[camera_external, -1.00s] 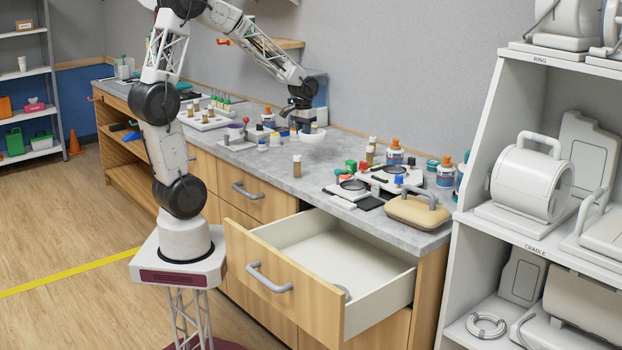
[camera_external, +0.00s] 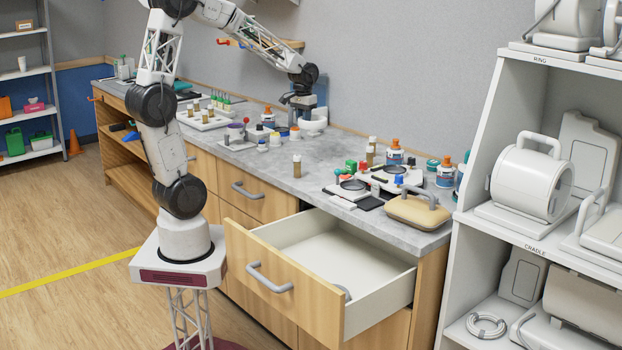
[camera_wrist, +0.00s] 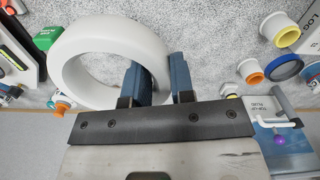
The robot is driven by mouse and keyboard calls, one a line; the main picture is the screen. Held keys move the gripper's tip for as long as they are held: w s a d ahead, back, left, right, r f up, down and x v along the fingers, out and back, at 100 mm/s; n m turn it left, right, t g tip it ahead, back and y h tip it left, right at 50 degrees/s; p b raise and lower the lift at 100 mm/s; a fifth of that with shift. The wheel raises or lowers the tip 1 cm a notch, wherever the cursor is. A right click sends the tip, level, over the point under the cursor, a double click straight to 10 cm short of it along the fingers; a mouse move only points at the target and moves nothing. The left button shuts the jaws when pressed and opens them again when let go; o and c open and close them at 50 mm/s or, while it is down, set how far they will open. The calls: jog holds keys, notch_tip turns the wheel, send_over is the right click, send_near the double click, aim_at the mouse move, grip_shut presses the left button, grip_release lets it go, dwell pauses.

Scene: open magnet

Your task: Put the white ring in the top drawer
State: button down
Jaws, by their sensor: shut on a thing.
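The white ring (camera_wrist: 95,36) is in my gripper (camera_wrist: 158,78) in the wrist view. One finger is inside the ring and the other outside, shut on its wall. In the external view the ring (camera_external: 314,125) is at the back of the counter, just above the surface, below my gripper (camera_external: 301,108). The top drawer (camera_external: 312,292) under the near end of the counter is pulled open. Its pale floor is mostly bare; a small grey rounded thing (camera_external: 346,292) shows partly behind the front panel.
Small bottles, including a brown one (camera_external: 297,167), and cups stand around the ring on the grey counter (camera_external: 258,173). A tan block with a handle (camera_external: 416,212) and a tray of bottles stand near the drawer. White shelves (camera_external: 478,190) rise at the right.

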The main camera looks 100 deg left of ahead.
jog(key=w+d+m, duration=0.3)
jog(key=w+d, duration=0.1)
jog(key=d, duration=0.8)
jog(key=s+d+m, duration=0.3)
jog(key=d+m, duration=0.1)
jog(key=d, duration=1.3)
jog(key=s+d+m, duration=0.2)
jog(key=d+m, duration=0.2)
jog(key=d, duration=1.2)
notch_tip(320, 180, down, 28)
jog(key=shift+s+r, duration=0.15)
jog(key=shift+r, duration=0.05)
jog(key=shift+f, duration=0.1)
jog(key=shift+f, duration=2.8)
jog(key=shift+f, duration=2.1)
jog(key=shift+f, duration=0.1)
